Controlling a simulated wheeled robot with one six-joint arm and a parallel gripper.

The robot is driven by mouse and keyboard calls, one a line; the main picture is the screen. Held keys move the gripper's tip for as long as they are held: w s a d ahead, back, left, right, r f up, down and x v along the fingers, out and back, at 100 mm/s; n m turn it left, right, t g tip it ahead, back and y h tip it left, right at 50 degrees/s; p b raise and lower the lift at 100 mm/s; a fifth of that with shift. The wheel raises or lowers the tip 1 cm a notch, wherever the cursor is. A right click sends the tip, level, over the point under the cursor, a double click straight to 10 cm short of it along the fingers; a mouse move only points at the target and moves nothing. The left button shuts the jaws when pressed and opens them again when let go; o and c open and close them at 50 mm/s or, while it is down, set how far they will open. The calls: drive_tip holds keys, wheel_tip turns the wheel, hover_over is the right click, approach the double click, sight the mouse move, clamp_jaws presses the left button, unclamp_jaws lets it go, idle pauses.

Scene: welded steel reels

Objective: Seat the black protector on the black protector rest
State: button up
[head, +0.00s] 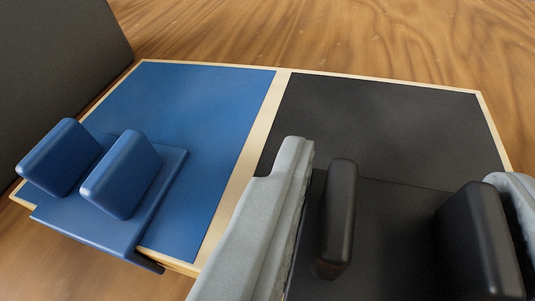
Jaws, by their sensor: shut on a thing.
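The black protector (395,235) is a dark plate with two upright blocks. It lies between the pale grey fingers of my gripper (400,168), which is shut on it. The left finger stands just left of the left block, and the right finger is partly hidden behind the right block. The black protector rest (385,125) is the dark panel on the right half of the wood-edged board. The protector is over its near part and hides that part. Dark on dark, I cannot tell whether the plate touches the panel or hangs above it.
A blue protector (150,205) with two upright blocks sits over the near left of a blue panel (185,100) and overhangs its near edge. A pale wood strip (262,130) divides the panels. A dark upright surface (55,65) stands at far left. The far wood surface is clear.

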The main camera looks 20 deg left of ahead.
drive_tip(key=shift+f, duration=0.3)
idle(0.5)
drive_tip(key=o, duration=1.3)
drive_tip(key=shift+c, duration=0.2)
drive_tip(key=shift+o, duration=0.4)
drive_tip(key=o, duration=0.3)
drive_tip(key=shift+o, duration=0.4)
